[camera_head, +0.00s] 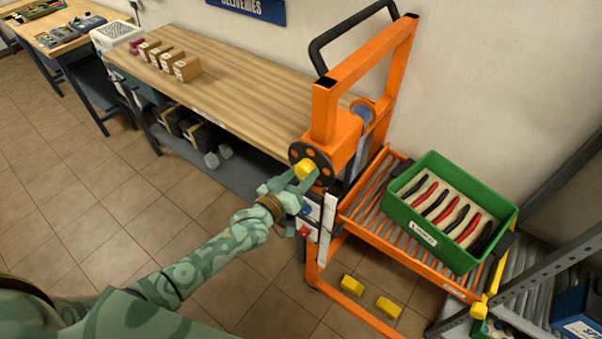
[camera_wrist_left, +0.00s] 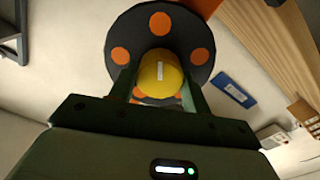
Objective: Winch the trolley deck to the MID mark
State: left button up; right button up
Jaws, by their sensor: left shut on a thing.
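The orange trolley (camera_head: 325,106) stands in the middle, with a black push handle at its top. Its winch wheel (camera_head: 299,154) is a black disc with orange spots and a yellow knob (camera_head: 306,169). My left gripper (camera_head: 300,180) is shut on the yellow knob; the left wrist view shows the knob (camera_wrist_left: 160,75) between the fingers in front of the wheel (camera_wrist_left: 192,40). The trolley deck (camera_head: 368,217) is an orange roller frame carrying a green crate (camera_head: 398,213) of red and black items. A white plate (camera_head: 327,217) stands on the trolley's side; I cannot read a MID mark. My right gripper is not in view.
A wooden bench (camera_head: 235,88) with several small wooden blocks (camera_head: 187,68) stands behind. Yellow blocks (camera_head: 352,285) lie low by the trolley's base. A grey roller rack (camera_head: 525,290) stands at the right. The tiled floor (camera_head: 120,215) at the left is clear.

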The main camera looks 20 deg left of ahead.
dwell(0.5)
pick_arm(q)
jog(key=o, duration=1)
jog(key=shift+s, duration=0.1)
jog(key=v, duration=1.6)
jog(key=shift+s+p, duration=0.15)
jog(key=shift+p, duration=0.25)
